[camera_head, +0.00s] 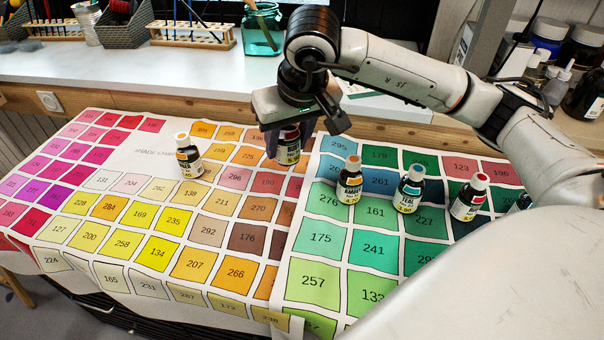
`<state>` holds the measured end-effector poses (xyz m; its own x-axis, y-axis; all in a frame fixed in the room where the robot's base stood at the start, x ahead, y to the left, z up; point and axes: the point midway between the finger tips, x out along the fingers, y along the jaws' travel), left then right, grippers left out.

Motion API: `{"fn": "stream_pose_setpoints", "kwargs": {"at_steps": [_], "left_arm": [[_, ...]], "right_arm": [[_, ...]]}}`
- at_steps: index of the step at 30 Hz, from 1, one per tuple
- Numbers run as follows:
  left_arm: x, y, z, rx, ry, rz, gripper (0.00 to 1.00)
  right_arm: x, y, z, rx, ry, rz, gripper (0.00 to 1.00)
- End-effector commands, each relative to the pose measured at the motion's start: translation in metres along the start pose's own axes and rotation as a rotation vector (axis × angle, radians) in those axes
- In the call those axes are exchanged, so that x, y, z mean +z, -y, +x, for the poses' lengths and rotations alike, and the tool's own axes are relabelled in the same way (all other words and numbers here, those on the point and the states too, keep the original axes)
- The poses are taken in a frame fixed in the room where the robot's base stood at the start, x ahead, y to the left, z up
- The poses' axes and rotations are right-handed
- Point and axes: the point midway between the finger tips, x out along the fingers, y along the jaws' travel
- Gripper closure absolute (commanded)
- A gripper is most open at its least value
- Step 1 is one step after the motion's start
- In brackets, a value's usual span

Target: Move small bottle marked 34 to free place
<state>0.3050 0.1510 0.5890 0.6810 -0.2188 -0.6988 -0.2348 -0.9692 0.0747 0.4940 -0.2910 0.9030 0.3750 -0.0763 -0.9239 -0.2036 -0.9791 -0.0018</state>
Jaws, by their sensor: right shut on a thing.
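My right gripper (303,125) points down over the shade chart and is shut on a small dark bottle (289,150) with a pale yellow label. The gripper hides the bottle's cap; I cannot read a 34 on it or tell if its base touches the chart. Other small bottles stand upright on the chart: one with an orange cap (188,157) to the left, one with a peach cap (350,181), a teal-capped one (409,190) and a red-capped one (470,198) to the right. My left gripper is out of view.
The printed chart (160,150) covers the table, with a second green sheet (375,245) on the right. Bare chart surrounds the orange-capped bottle. A raised counter (150,65) behind holds wooden racks and a teal jar (262,30).

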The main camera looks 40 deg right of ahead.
Motion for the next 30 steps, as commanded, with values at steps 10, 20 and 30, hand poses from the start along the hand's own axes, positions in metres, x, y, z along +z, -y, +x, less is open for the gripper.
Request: {"fn": "stream_pose_setpoints", "kwargs": {"at_steps": [10, 20, 30], "left_arm": [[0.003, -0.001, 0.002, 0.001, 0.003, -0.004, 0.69], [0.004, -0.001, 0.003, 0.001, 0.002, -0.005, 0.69], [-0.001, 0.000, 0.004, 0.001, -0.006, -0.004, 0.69]], "right_arm": [[0.013, -0.014, 0.049, 0.013, 0.003, 0.029, 0.86], [0.026, -0.014, 0.080, 0.013, 0.003, 0.030, 0.86], [0.030, -0.014, 0.091, 0.011, -0.001, 0.029, 0.86]]}}
